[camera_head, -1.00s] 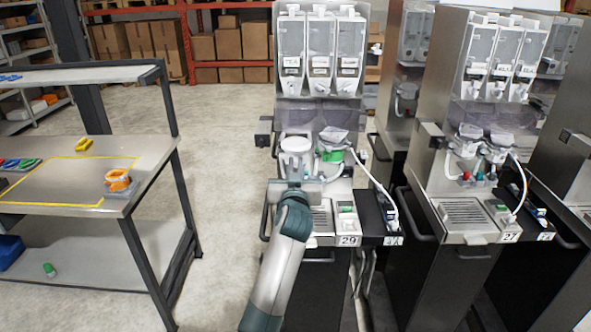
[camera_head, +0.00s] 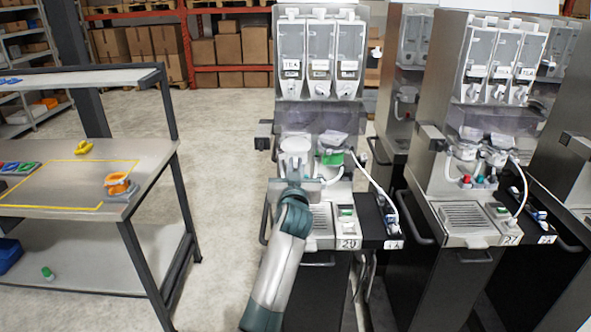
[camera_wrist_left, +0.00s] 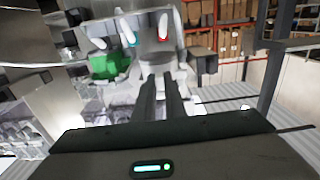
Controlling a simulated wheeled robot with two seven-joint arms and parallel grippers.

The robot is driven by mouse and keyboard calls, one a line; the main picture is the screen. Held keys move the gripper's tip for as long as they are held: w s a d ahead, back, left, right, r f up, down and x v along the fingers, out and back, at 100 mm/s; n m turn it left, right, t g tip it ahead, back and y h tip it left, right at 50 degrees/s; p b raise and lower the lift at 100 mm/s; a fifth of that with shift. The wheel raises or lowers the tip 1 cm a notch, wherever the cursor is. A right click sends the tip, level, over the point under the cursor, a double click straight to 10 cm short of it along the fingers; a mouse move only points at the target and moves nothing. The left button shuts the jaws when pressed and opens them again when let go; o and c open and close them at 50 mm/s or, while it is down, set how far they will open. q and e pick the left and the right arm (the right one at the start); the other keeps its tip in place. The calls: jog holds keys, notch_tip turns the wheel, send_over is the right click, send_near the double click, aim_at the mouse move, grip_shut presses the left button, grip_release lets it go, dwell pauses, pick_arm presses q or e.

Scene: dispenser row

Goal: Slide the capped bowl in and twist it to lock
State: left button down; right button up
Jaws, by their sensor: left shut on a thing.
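The capped bowl (camera_head: 296,146) is white and sits at the front of the left dispenser machine (camera_head: 322,115), left of a second bowl with a green part (camera_head: 332,158). My left gripper (camera_head: 296,182) reaches it from the front and is shut on it. The gripper's body hides the grip point and the bowl's lower part. In the left wrist view, the two dark fingers (camera_wrist_left: 160,92) stand close together against the pale bowl area. The green part (camera_wrist_left: 110,65) shows to their left. I cannot tell whether the bowl is locked. My right gripper is not in view.
A second dispenser machine (camera_head: 483,130) stands to the right, with white hoses between. A metal table (camera_head: 60,200) at left carries an orange ring-shaped part (camera_head: 117,185) and a yellow part (camera_head: 83,147). The floor between table and machine is clear.

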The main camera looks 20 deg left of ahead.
aim_at(295, 158)
pick_arm(q)
jog(key=shift+w+a+b, duration=0.2)
jog(key=shift+w+b, duration=0.1)
jog(key=shift+w, duration=0.4)
jog(key=shift+w, duration=0.1)
jog(key=shift+w, duration=0.1)
jog(key=shift+b+x, duration=0.6)
jog(key=shift+x, duration=0.4)
jog(key=shift+w+a, duration=0.1)
jog(key=shift+w, duration=0.2)
jog(key=shift+w, duration=0.1)
jog(key=shift+f, duration=0.1)
dwell(0.9)
